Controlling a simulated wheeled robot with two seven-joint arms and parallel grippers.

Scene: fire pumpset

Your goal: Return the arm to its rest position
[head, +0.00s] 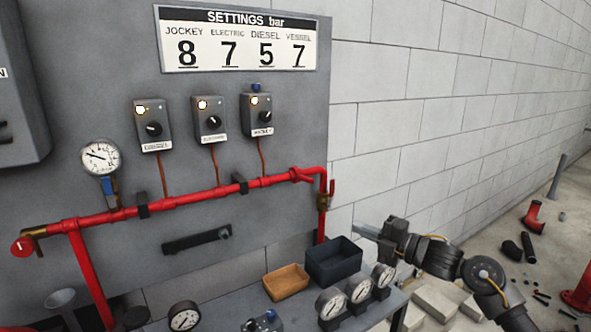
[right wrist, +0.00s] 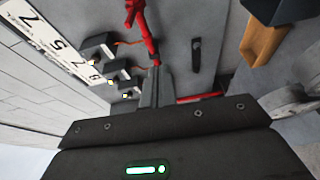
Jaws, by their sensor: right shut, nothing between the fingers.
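My right gripper (head: 362,229) is in front of the pale block wall, to the right of the panel and above the right end of the bench. Its fingers point left and are together with nothing between them. In the right wrist view the closed fingers (right wrist: 157,88) reach toward the red pipe and the grey panel. The gripper looks clear of the dark bin (head: 333,262) below it to the left. My right arm comes in from the lower right. My left gripper is not in view.
The grey panel (head: 225,140) carries switch boxes, a red pipe (head: 205,196) and a gauge (head: 101,157). The bench holds a tan bin (head: 286,281) and several gauges (head: 360,288). Pale blocks (head: 437,299) and loose pipe parts (head: 533,215) lie on the floor at right.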

